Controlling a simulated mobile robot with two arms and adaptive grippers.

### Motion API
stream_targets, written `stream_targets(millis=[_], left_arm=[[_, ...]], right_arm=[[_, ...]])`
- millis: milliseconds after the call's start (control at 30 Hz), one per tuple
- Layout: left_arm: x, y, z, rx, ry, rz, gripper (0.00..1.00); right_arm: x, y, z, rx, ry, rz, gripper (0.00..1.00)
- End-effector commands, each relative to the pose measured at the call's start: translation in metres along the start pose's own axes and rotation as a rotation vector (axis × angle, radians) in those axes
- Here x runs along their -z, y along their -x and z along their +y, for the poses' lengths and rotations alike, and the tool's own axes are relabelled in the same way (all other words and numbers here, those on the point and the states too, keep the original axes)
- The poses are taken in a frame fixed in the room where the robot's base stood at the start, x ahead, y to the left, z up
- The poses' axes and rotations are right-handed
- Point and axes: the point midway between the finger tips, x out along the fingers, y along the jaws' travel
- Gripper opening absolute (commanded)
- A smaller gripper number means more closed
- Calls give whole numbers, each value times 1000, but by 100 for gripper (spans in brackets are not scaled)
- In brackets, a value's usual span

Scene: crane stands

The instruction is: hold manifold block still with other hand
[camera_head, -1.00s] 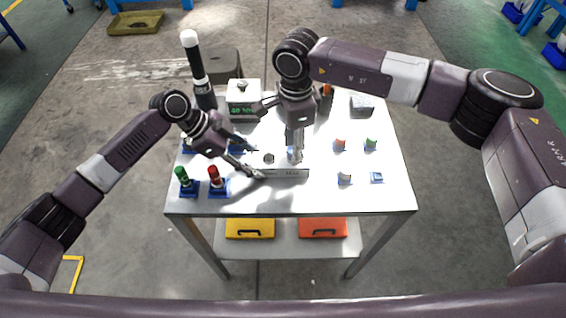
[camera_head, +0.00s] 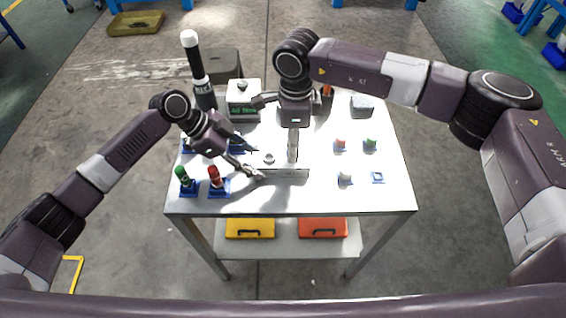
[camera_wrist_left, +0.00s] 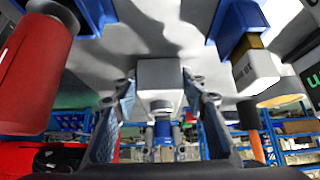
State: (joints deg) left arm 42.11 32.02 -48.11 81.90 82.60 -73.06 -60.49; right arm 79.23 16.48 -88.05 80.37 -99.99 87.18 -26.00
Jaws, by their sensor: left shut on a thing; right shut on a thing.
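The manifold block (camera_head: 285,172) is a pale grey block near the middle of the table. It also shows between the fingers in the left wrist view (camera_wrist_left: 160,75). My left gripper (camera_head: 256,165) is shut on it from the left. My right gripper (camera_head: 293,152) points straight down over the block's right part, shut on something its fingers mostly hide. I cannot tell whether that thing touches the block. A small round fitting (camera_head: 269,158) shows on the block's top, left of the right gripper.
Red-topped (camera_head: 215,178) and green-topped (camera_head: 183,178) parts stand in blue holders at left. Small red (camera_head: 340,142), green (camera_head: 370,142) and white (camera_head: 345,176) parts and a blue square (camera_head: 377,177) are at right. A green-display device (camera_head: 243,100) stands behind. The front table strip is clear.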

Motion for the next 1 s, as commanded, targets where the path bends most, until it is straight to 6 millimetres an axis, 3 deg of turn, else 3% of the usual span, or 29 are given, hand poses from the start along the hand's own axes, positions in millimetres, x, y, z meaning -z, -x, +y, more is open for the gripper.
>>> stream_targets(millis=[567,1000], left_arm=[[-1,0,0,-1,1,-2,6],[-1,0,0,-1,1,-2,6]], right_arm=[[0,3,0,1,17,0,0],[0,3,-1,2,442,0,0]])
